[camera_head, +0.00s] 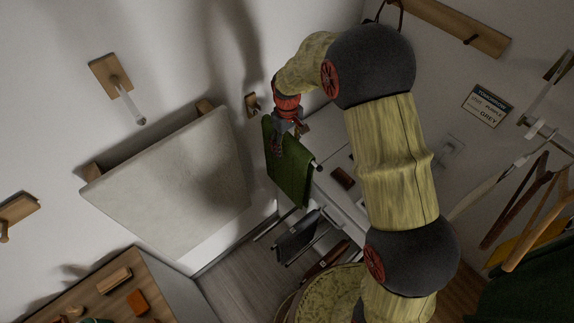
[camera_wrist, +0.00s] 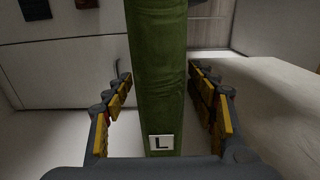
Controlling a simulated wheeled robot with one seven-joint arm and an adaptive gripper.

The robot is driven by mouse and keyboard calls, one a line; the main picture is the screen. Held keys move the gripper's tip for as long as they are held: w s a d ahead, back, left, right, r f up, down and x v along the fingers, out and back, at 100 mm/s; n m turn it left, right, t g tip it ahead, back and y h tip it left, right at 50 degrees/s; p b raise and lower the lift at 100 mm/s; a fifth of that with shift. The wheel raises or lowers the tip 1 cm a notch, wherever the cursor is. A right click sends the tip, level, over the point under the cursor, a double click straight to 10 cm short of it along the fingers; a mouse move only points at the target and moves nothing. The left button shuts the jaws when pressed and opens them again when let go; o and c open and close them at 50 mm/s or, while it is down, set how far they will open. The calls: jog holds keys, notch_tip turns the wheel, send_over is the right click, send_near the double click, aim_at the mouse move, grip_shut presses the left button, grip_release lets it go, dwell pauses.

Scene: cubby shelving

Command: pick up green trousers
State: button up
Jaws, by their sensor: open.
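The green trousers (camera_head: 289,172) hang folded over a rail near the white wall, in the middle of the head view. In the wrist view the green trousers (camera_wrist: 157,70) run as an upright strip between my fingers, with a white "L" label (camera_wrist: 161,142) near the bottom. My gripper (camera_head: 284,140) is at the upper part of the trousers. In the wrist view my gripper (camera_wrist: 165,100) is open, with one yellow-padded finger on each side of the cloth. A gap shows between the cloth and each finger.
A pale board (camera_head: 175,180) stands out from the wall left of the trousers. Wooden wall hooks (camera_head: 110,75) are above it. Dark items (camera_head: 297,238) hang on a rack below. Wooden hangers (camera_head: 525,205) are at the right. A wooden-topped cabinet (camera_head: 150,285) stands at lower left.

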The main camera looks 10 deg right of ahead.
grip_shut()
dwell(0.8)
jog(key=shift+r, duration=0.1)
dwell(0.4)
